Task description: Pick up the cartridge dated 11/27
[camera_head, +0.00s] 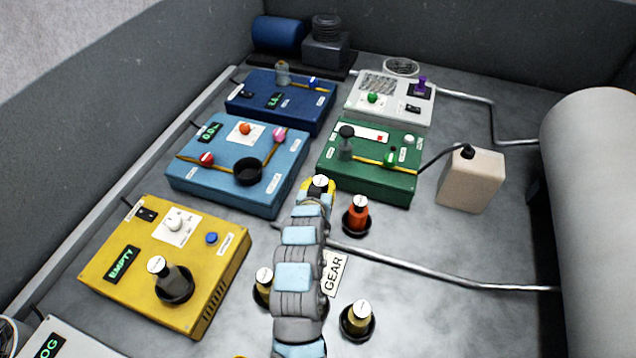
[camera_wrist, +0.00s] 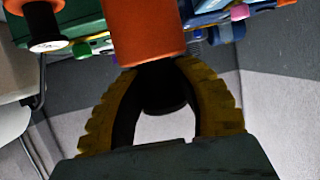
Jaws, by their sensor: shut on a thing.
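My gripper (camera_head: 318,190) is shut on an orange cartridge (camera_wrist: 145,30), with its yellow fingers (camera_wrist: 165,90) around the cartridge's dark end. In the head view the white disc on top of the held cartridge (camera_head: 320,181) shows between my fingers, and its body is hidden. Another orange cartridge (camera_head: 357,214) with a white top stands in a black holder to the right of my gripper. An orange cartridge with a dark neck and white disc also shows at the upper left of the wrist view (camera_wrist: 46,28). The dates are too small to read.
Olive-yellow cartridges stand in black holders at the right (camera_head: 358,322) and left (camera_head: 264,278) of my arm, near a GEAR label (camera_head: 334,274). A yellow box (camera_head: 110,245), a blue box (camera_head: 215,190) and a green box (camera_head: 370,185) surround them. A beige block (camera_head: 470,185) stands right.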

